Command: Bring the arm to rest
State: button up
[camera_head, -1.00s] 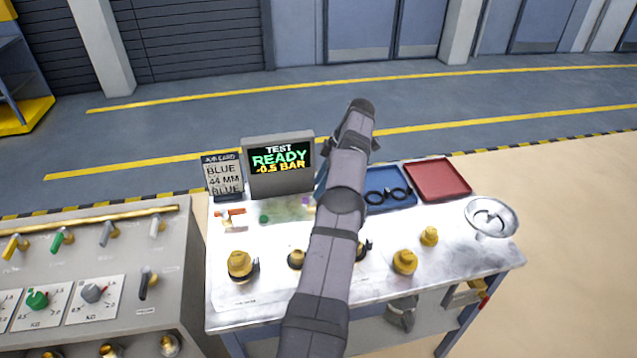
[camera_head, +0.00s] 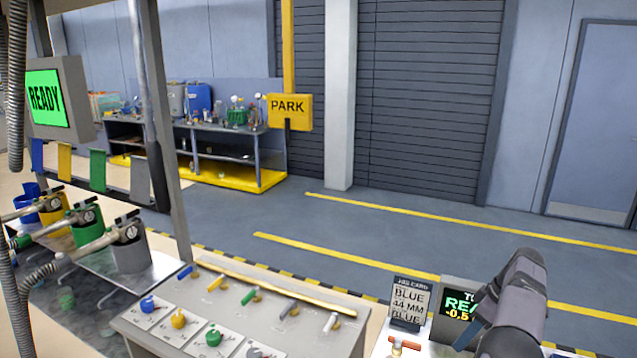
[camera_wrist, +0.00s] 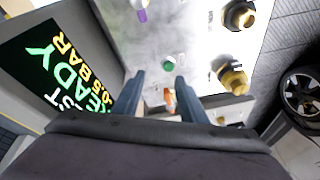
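My gripper (camera_wrist: 159,80) shows in the wrist view with its two dark fingers apart and nothing held between them. It points over the white bench top (camera_wrist: 205,25). Beyond the fingers, a small green piece (camera_wrist: 169,63) and an orange piece (camera_wrist: 169,97) lie on the bench.
The test display (camera_wrist: 62,72) stands close to the left in the wrist view. A job card (camera_head: 408,303) reads BLUE, 44 MM, BLUE. Brass fittings (camera_wrist: 238,15) sit on the bench.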

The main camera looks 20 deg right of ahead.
jog(key=w+a+r+m+g, duration=0.1)
jog(key=a, duration=1.2)
jog(key=w+a+r+m+g, duration=0.1)
jog(key=a+r+m, duration=0.1)
jog(key=a, duration=1.2)
jog(key=s+a+f+m+h, duration=0.1)
jog(key=s+a+f, duration=0.1)
jog(key=s+a, duration=0.65)
jog(key=s+a+f+h, duration=0.1)
jog(key=s+a+f, duration=0.2)
jog(key=s+a, duration=0.5)
notch_tip(320, 180, down, 9)
jog(key=s+b, duration=0.1)
jog(key=b, duration=0.8)
jog(key=shift+s+d+g, duration=0.3)
jog(key=shift+s, duration=0.05)
